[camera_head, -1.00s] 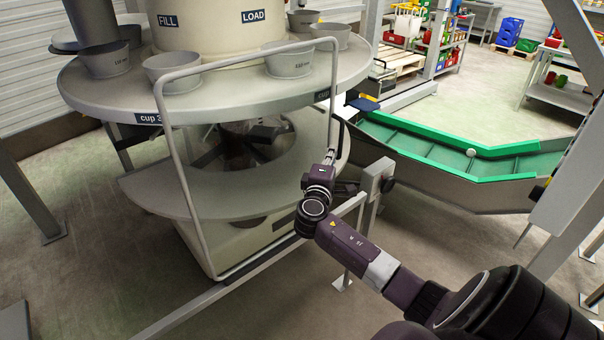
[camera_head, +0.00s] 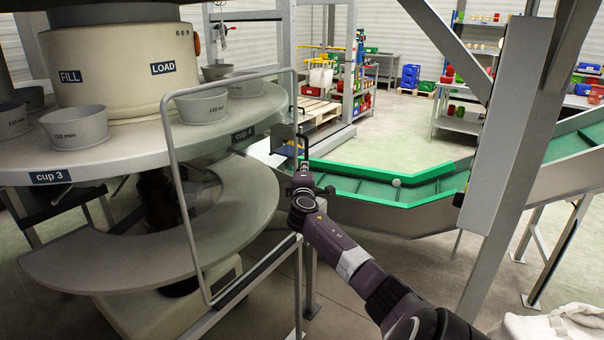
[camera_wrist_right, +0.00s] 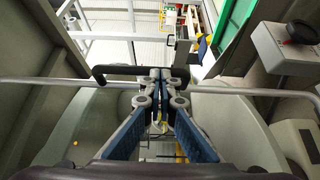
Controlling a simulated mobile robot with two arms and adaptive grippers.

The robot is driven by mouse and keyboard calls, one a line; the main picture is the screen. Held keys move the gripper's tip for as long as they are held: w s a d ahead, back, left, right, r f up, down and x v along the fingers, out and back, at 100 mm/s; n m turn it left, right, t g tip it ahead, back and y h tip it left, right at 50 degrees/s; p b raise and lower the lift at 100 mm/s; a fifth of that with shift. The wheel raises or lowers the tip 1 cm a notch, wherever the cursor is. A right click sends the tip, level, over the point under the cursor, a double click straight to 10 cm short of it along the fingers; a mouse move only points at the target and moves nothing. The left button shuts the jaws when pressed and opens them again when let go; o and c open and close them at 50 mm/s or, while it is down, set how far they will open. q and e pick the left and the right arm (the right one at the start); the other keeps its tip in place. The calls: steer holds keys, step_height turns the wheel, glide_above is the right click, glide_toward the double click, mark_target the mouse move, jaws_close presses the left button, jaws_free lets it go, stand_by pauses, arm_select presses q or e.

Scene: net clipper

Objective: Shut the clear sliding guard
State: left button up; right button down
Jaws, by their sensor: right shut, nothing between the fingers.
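The clear guard (camera_head: 235,180) is a see-through panel in a grey tube frame. It stands upright in front of the right part of the round cup table in the head view. A black handle (camera_wrist_right: 125,70) crosses left of centre in the right wrist view. My right gripper (camera_head: 303,165) is at the guard's right edge, by the handle. Its fingers (camera_wrist_right: 161,80) are shut together with nothing between them. They are close to the handle; whether they touch it I cannot tell. My left gripper is not in view.
The round table (camera_head: 140,150) carries several grey cups (camera_head: 75,128). A low rail (camera_head: 262,272) runs below the guard to a post (camera_head: 311,280). A green-edged conveyor (camera_head: 385,190) lies behind my right arm, and a thick grey column (camera_head: 508,120) stands at right.

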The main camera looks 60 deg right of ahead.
steer(key=shift+w+a, duration=0.1)
steer(key=shift+a, duration=0.05)
steer(key=v, duration=1.1)
steer(key=shift+s+a, duration=0.25)
steer(key=shift+s, duration=0.1)
